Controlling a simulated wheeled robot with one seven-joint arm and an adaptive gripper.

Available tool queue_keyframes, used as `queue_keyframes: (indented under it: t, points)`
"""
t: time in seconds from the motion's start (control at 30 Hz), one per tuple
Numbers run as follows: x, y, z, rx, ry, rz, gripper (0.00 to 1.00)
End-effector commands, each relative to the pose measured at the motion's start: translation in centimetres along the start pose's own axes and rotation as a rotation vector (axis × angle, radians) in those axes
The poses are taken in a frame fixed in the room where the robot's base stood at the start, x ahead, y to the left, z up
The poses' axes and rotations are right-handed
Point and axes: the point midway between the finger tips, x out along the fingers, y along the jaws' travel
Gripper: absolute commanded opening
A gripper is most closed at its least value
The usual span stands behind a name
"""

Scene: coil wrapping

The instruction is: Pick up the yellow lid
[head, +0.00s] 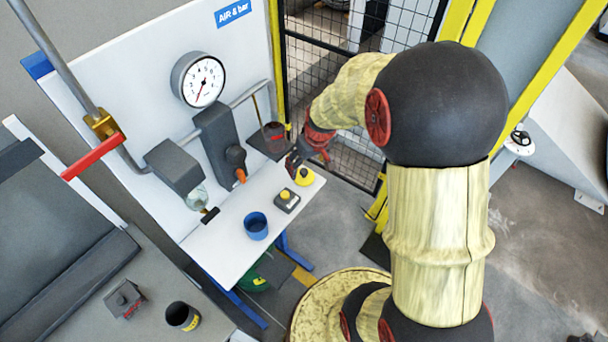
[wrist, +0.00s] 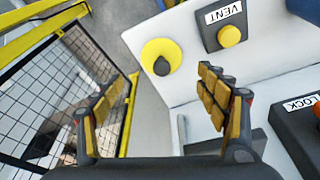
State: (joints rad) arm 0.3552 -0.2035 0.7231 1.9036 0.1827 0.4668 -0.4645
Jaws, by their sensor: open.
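The yellow lid (head: 305,177) lies near the far right end of the white shelf. In the wrist view the lid (wrist: 153,47) is a round yellow disc with a dark knob. It lies beyond my fingertips, roughly between their lines and a little nearer the left edge of the shelf. My gripper (wrist: 170,82) is open, with nothing between its two padded fingers. In the head view my gripper (head: 293,160) is just above and left of the lid, partly hidden by my arm.
A box with a yellow VENT button (wrist: 229,34) sits beside the lid. A blue cup (head: 256,226) stands further along the white shelf (head: 219,241). A LOCK box (wrist: 302,128) is right of my fingers. A black mesh fence (wrist: 52,95) is on the left.

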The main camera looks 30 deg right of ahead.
Motion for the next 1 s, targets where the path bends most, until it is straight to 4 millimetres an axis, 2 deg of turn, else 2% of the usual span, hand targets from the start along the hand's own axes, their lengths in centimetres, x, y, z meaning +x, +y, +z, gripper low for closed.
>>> queue_keyframes:
  t: [0.27, 0.53, 0.77, 1.0]
  points:
    - [2.4, -0.2, 0.0, 0.000, -0.002, -0.001, 0.74]
    - [6.0, -0.3, 0.0, 0.000, -0.001, 0.000, 0.74]
    - [6.2, -0.3, -0.1, 0.001, 0.000, 0.000, 0.74]
    - [6.2, -0.3, -0.1, 0.001, 0.000, 0.000, 0.61]
